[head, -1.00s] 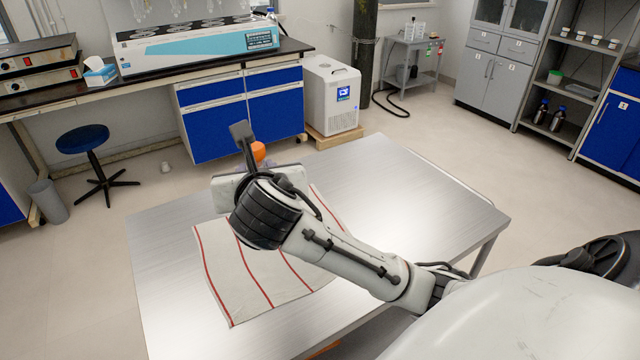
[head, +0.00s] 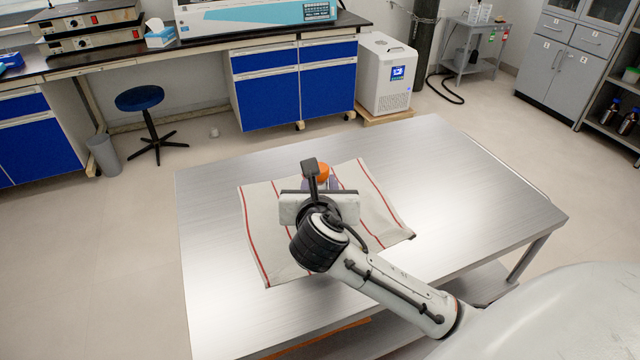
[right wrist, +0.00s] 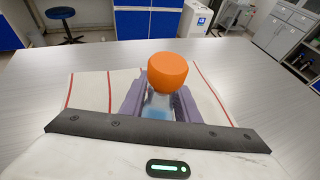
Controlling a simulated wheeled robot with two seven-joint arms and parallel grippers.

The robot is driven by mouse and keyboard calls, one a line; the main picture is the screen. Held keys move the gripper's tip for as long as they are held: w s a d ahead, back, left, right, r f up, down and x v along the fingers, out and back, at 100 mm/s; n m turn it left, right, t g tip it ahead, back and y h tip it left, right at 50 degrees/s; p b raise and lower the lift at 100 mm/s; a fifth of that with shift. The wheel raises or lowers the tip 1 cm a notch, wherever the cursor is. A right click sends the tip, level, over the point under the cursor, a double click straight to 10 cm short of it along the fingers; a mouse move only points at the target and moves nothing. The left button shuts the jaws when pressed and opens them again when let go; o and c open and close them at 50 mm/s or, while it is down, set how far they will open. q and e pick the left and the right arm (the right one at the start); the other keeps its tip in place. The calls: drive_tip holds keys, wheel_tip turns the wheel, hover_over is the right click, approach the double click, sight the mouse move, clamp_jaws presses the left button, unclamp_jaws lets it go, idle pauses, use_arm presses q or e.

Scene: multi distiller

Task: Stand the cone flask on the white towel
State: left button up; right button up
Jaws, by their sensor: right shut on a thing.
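The cone flask, clear with an orange cap (head: 323,170), is held upright or nearly so over the white towel. In the right wrist view its cap (right wrist: 167,72) stands above the fingers, with clear glass and a bluish content below. My right gripper (head: 321,185) is shut on the flask, with a purple finger on each side in the right wrist view (right wrist: 161,103). The white towel (head: 262,220) with red stripes lies on the metal table under the gripper. The flask's base is hidden, so I cannot tell whether it touches the towel. My left gripper is not in view.
The metal table (head: 460,190) is bare around the towel, with free room to its right. Behind it are a bench with blue cabinets (head: 265,95), a white chiller box (head: 385,75) and a blue stool (head: 140,98), all clear of the table.

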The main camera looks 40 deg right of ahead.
drive_tip(key=shift+s+f, duration=0.1)
drive_tip(key=shift+f, duration=0.35)
drive_tip(key=o, duration=1.1)
drive_tip(key=shift+f, duration=0.2)
drive_tip(key=shift+r, duration=0.1)
drive_tip(key=shift+r, duration=0.15)
drive_tip(key=shift+r, duration=0.3)
drive_tip(key=p+v, duration=0.1)
drive_tip(key=v, duration=1.1)
drive_tip(key=shift+a, duration=0.1)
